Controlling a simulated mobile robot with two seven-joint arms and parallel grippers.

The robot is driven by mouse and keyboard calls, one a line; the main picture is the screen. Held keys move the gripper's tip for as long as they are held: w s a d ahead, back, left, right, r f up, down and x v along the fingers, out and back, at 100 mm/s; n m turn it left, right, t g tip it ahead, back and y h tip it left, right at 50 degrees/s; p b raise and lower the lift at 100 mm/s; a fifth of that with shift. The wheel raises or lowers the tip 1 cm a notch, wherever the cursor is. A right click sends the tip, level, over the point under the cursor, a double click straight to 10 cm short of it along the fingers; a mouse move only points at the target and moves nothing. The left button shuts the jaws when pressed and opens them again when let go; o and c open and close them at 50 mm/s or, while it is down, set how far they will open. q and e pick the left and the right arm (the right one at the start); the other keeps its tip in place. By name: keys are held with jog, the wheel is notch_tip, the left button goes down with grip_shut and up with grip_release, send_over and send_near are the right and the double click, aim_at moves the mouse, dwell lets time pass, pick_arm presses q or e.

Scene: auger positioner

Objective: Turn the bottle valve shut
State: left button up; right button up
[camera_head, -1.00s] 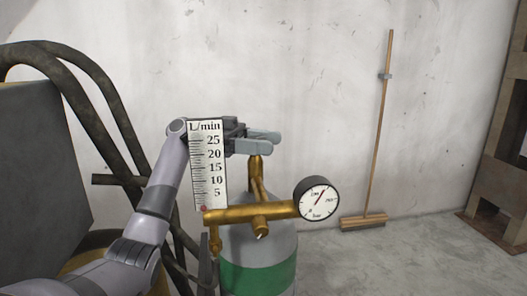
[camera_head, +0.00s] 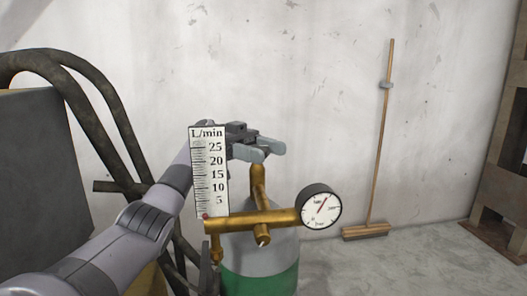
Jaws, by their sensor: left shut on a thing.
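The gas bottle (camera_head: 258,283), grey with a green band, stands in front of the wall. A brass fitting (camera_head: 250,220) sits on its top, with a brass stem (camera_head: 258,180) rising from it. My left gripper (camera_head: 262,150) is at the top of this stem, its fingers shut on the bottle valve. The valve itself is hidden between and behind the fingers. A flow scale (camera_head: 210,170) marked L/min covers part of my left wrist; a red mark sits at its bottom. A round pressure gauge (camera_head: 320,206) is on the right end of the fitting. My right gripper is not in view.
Dark curved tubes (camera_head: 105,90) and a dark grey panel (camera_head: 45,150) stand at the left, close to my left arm. A broom (camera_head: 378,150) leans on the wall at the right. A wooden frame (camera_head: 500,160) stands at the far right. The floor between is clear.

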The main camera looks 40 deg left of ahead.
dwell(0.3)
pick_arm(q)
jog(key=o, duration=0.9)
jog(key=shift+d, duration=0.1)
notch_tip(320, 180, up, 11)
jog(key=p, duration=0.2)
notch_tip(320, 180, up, 7)
jog(key=p, duration=0.4)
send_over(264, 149)
jog(key=shift+s+r+p, duration=0.1)
jog(key=shift+r+p, duration=0.55)
jog(key=shift+r, duration=0.35)
